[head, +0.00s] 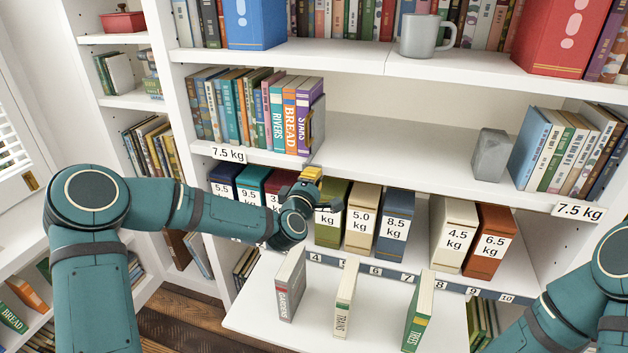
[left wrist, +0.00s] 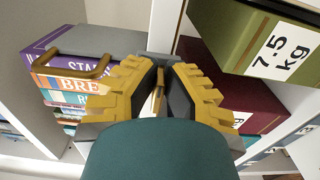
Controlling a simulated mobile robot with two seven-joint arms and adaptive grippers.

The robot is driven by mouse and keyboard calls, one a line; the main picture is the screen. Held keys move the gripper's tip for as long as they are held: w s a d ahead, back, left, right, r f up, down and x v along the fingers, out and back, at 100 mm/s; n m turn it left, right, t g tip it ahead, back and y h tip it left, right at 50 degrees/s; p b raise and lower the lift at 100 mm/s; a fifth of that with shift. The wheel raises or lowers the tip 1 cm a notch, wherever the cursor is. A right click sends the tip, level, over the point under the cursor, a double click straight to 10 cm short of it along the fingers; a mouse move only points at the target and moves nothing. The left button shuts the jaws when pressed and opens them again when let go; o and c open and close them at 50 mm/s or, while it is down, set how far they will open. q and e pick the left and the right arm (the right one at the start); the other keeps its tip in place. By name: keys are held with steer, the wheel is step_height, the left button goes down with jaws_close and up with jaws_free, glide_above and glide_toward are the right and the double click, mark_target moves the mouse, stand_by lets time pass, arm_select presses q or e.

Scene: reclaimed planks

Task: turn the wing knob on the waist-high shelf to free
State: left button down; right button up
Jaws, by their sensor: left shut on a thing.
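My left gripper (head: 309,175) is at the front edge of the waist-high shelf, just below the book row's right end. In the left wrist view its yellow-padded fingers (left wrist: 162,72) are shut on a small brass-coloured piece (left wrist: 158,97), apparently the wing knob. The fingers hide most of it, so I cannot tell which way its wings point. A grey bookend (head: 317,122) with a brass handle (left wrist: 75,68) stands against the purple STARS book (head: 309,100). My right arm shows at the right edge, but its gripper is out of view.
Weight-labelled boxes (head: 397,222) stand on the shelf below, close under my left gripper. Three upright books (head: 344,297) stand on the pull-out board. A grey stone block (head: 490,154) and more books stand right on the waist-high shelf. Its middle (head: 400,150) is clear.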

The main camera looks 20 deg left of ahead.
arm_select(q)
steer(key=shift+r, duration=0.1)
stand_by(0.4)
steer(key=c, duration=1.1)
jaws_free()
steer(key=shift+o, duration=0.2)
steer(key=s, duration=1.2)
steer(key=shift+a, duration=0.2)
